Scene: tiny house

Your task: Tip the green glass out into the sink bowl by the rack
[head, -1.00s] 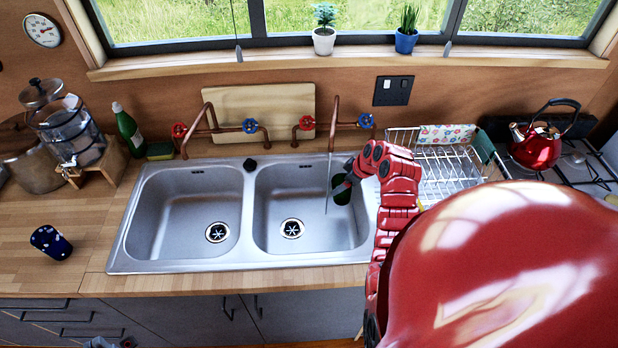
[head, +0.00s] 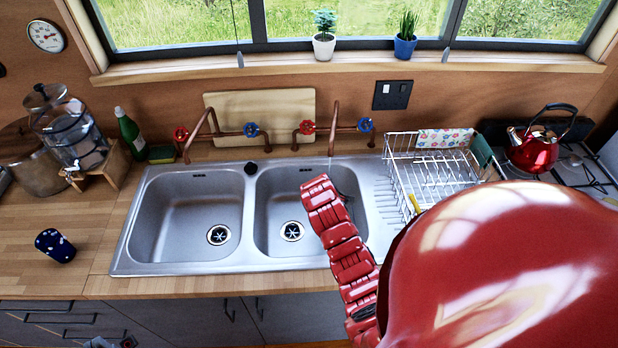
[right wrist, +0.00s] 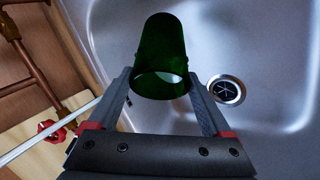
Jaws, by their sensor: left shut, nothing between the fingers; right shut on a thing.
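The green glass (right wrist: 161,45) shows in the right wrist view, held between the fingers of my right gripper (right wrist: 160,88). One round end faces the camera; I cannot tell its exact tilt. Behind it are the sink bowl's metal floor (right wrist: 275,55) and drain (right wrist: 227,90). In the head view my red right arm reaches over the right sink bowl (head: 275,205), the bowl by the rack. The arm hides the glass and most of the gripper there. My left gripper (head: 112,343) shows only partly at the bottom edge, shut and empty, away from the sink.
The wire dish rack (head: 428,180) stands right of the sink. Copper taps (head: 332,128) rise behind it. A dark blue cup (head: 55,245) lies on the left counter. A red kettle (head: 540,150) is on the hob. The left bowl (head: 190,215) is empty.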

